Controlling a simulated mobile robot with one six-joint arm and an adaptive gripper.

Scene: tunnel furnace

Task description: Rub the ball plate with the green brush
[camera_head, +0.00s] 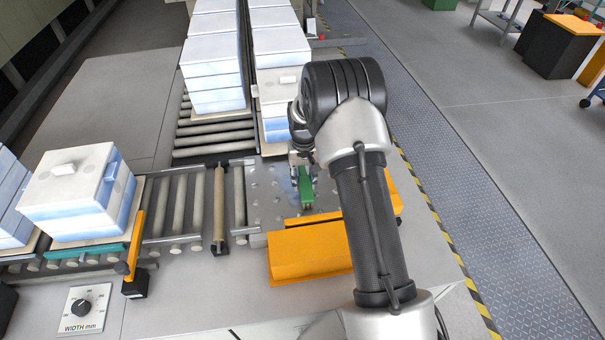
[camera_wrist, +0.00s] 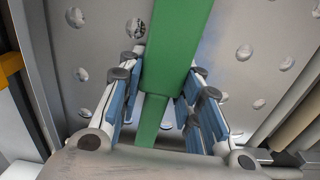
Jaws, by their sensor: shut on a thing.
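The green brush (camera_head: 306,188) is held in my gripper (camera_head: 303,172), low over the ball plate (camera_head: 265,200). In the wrist view the green brush (camera_wrist: 172,50) runs between the two blue-padded fingers of my gripper (camera_wrist: 165,100), which are closed around it. The ball plate is a grey metal plate with round balls set in it. It also shows in the wrist view (camera_wrist: 105,45), with a faint bluish patch beside the brush. The brush's underside is hidden, so I cannot tell whether it touches the plate.
Orange guards (camera_head: 308,252) border the plate's near side. Stacked white-blue blocks (camera_head: 213,75) stand on rollers behind, and another stack (camera_head: 80,190) sits at left. A roller track (camera_head: 185,205) adjoins the plate's left side. A width knob (camera_head: 83,308) is at front left.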

